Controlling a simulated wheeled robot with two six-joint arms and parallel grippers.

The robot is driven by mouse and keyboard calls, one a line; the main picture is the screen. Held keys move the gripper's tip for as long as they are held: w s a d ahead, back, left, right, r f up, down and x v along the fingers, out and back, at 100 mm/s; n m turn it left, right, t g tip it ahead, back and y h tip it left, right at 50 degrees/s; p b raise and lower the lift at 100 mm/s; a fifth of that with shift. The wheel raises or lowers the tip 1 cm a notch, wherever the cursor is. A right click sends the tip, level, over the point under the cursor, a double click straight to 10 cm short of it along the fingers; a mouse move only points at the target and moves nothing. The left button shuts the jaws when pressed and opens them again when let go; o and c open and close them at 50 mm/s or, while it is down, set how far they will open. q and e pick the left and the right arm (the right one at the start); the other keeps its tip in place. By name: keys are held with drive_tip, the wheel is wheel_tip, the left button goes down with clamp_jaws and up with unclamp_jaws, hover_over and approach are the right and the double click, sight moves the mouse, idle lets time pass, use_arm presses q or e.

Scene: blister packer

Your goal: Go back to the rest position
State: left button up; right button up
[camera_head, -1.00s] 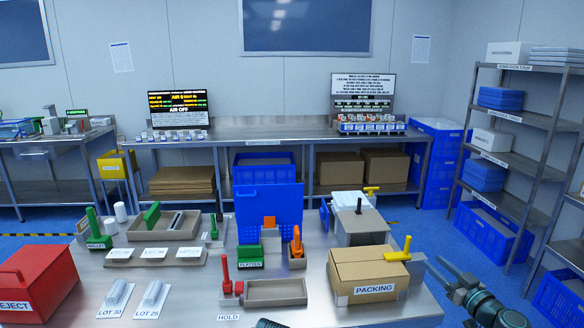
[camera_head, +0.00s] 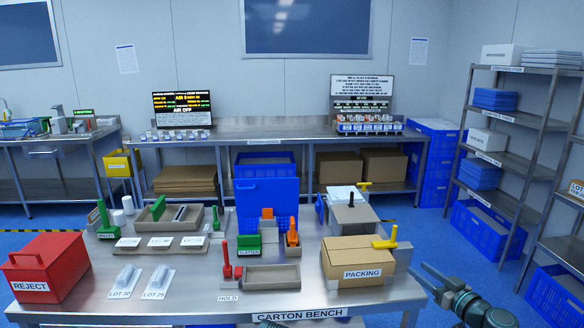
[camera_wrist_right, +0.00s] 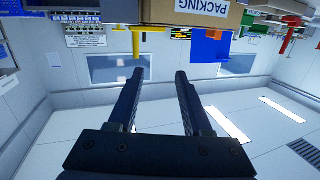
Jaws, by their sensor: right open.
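My right gripper (camera_head: 420,280) is off the right front corner of the carton bench (camera_head: 190,308), to the right of the PACKING carton. In the right wrist view its two fingers (camera_wrist_right: 157,80) are apart with nothing between them. That view is upside down, with the PACKING carton (camera_wrist_right: 195,16) at its top edge. My left gripper does not show. A small dark part of me shows at the bottom edge of the head view, too cut off to identify.
A shelf rack (camera_head: 510,120) stands at right. Floor (camera_head: 440,235) shows between bench and rack.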

drive_tip(key=s+a+f+n+g+p, duration=0.1)
drive_tip(key=s+a+f+g+p, duration=0.2)
drive_tip(key=a, duration=0.5)
drive_tip(key=s+a+f+n+g+y+p, duration=0.1)
drive_tip(key=s+a+f+g, duration=0.1)
drive_tip(key=a+g, duration=0.5)
drive_tip(key=s+a+f+g+p, duration=0.1)
drive_tip(key=s+a+f+p, duration=0.15)
drive_tip(key=a, duration=0.75)
drive_tip(key=s+a+f+m+g+h+p, duration=0.1)
drive_tip(key=s+a+g+h+p, duration=0.1)
drive_tip(key=s+h, duration=0.2)
drive_tip(key=s+a+m+g+h+p, duration=0.1)
drive_tip(key=s+g+h+p, duration=0.1)
drive_tip(key=s, duration=0.7)
drive_tip(key=g+h, duration=0.1)
drive_tip(key=h, duration=0.1)
drive_tip(key=shift+s+a+f+h, duration=0.3)
drive_tip(key=shift+s+a+f, duration=0.05)
idle(0.7)
